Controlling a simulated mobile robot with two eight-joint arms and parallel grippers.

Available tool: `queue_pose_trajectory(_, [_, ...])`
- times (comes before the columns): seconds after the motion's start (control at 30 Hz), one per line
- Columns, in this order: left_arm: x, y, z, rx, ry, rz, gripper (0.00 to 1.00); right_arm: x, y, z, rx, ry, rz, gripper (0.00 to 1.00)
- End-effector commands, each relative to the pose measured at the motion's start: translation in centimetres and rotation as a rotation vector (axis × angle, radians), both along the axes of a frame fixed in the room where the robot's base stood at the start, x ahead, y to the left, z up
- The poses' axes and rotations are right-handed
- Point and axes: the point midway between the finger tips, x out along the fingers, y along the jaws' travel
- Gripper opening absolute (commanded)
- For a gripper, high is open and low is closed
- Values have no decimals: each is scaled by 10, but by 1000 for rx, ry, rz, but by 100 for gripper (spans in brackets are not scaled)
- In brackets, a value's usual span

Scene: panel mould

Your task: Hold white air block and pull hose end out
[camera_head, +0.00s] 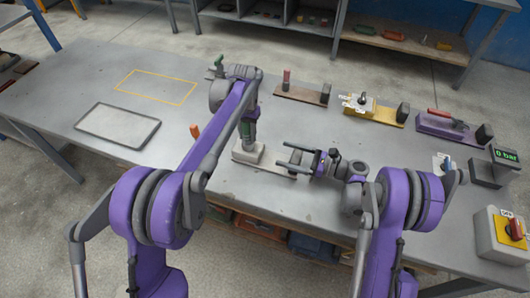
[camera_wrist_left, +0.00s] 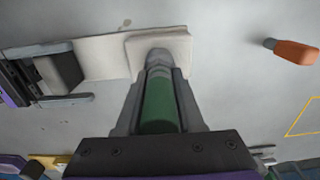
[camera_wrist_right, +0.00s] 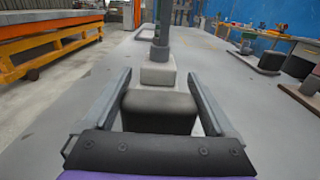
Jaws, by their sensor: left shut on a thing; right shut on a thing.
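The white air block (camera_head: 248,153) sits at the left end of a pale board (camera_head: 272,166) near the table's front edge; it also shows in the left wrist view (camera_wrist_left: 180,50). A dark grey block (camera_wrist_right: 160,108) stands at the board's other end. My left gripper (camera_wrist_left: 158,75) points down over the white block, shut on the green hose end (camera_wrist_left: 158,105), whose grey tip meets the block's top. Whether the tip is still seated I cannot tell. My right gripper (camera_wrist_right: 160,82) lies low and level from the right, its fingers shut on the dark grey block.
Behind stand a brown board (camera_head: 303,95), a yellow board (camera_head: 375,112) and a purple board (camera_head: 447,127). A display (camera_head: 506,155) reads 0 bar. A red switch box (camera_head: 502,237) is far right. An orange-handled tool (camera_wrist_left: 292,51) and a grey tray (camera_head: 118,125) lie left.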

Motion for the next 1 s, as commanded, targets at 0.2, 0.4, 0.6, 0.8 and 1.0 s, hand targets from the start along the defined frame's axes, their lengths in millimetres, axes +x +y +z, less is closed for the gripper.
queue_pose_trajectory(0.2, [0, 0, 0, 1, 0, 0, 0, 0, 0, 0, -1, 0, 0, 1])
queue_pose_trajectory(0.4, [0, 0, 0, 1, 0, 0, 0, 0, 0, 0, -1, 0, 0, 1])
queue_pose_trajectory(0.6, [0, 0, 6, 1, 0, 0, 0, 0, 0, 0, -1, 0, 0, 1])
queue_pose_trajectory(0.8, [0, 0, 12, 0, 0, 0, 0, 0, 0, 0, -1, 0, 0, 1])
queue_pose_trajectory(1.0, [0, 0, 20, 0, 0, 0, 0, 0, 0, 0, -1, 0, 0, 1])
